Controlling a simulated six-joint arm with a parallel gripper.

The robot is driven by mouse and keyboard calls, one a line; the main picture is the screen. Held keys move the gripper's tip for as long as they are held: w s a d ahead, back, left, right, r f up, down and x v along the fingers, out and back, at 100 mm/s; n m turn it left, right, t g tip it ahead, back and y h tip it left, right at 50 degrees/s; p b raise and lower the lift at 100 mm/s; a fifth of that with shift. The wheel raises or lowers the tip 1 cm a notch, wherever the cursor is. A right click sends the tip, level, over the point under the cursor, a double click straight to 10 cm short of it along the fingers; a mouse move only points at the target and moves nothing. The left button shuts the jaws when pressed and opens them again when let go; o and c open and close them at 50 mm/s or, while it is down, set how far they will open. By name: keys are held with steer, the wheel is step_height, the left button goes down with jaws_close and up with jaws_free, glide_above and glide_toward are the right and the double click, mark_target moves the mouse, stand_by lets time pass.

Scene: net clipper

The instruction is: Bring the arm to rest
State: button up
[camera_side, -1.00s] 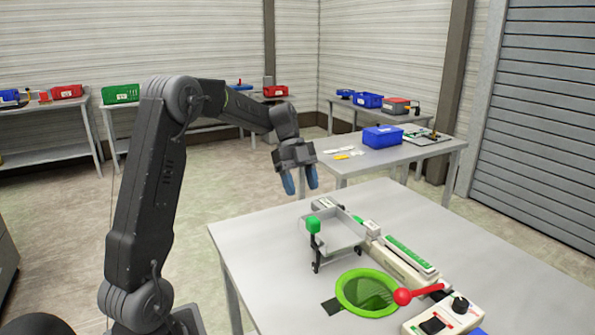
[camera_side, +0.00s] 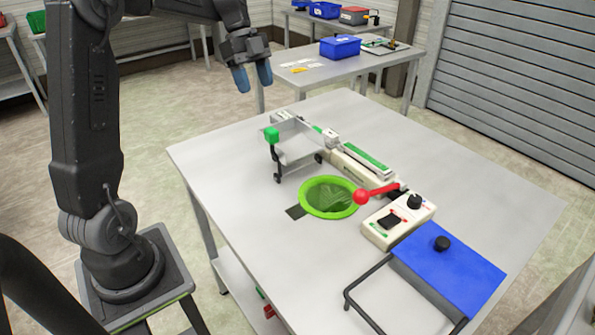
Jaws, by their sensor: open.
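My gripper (camera_side: 254,78) hangs at the end of my raised arm, in the upper middle of the side view. Its two blue fingertips point down and stand apart, with nothing between them. It is above and behind the left rear of the grey work table (camera_side: 232,161), clear of everything on it. On the table stand a metal frame with a green knob (camera_side: 272,135), a green-rimmed net (camera_side: 327,197) lying flat, and a long cream clipper device (camera_side: 365,160) with a red-knobbed lever (camera_side: 362,197).
A cream control box (camera_side: 398,222) with a black dial sits right of the net. A blue-topped unit with a black handle frame (camera_side: 447,268) stands at the table's front. A second table behind holds a blue bin (camera_side: 340,47).

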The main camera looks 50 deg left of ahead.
steer(key=s+d+r+n+t+y, duration=0.1)
steer(key=s+d+n+y, duration=0.1)
steer(key=s+d+n, duration=0.35)
steer(key=s+d+r+n+t+y, duration=0.1)
steer(key=s+d+n+y, duration=0.15)
steer(key=d, duration=0.55)
steer(key=s+d+f+n+t, duration=0.3)
steer(key=s+d+n, duration=0.3)
steer(key=s+n, duration=0.2)
steer(key=shift+s+f+t+y, duration=0.2)
steer(key=shift+s+t+y, duration=0.15)
steer(key=shift+s, duration=0.55)
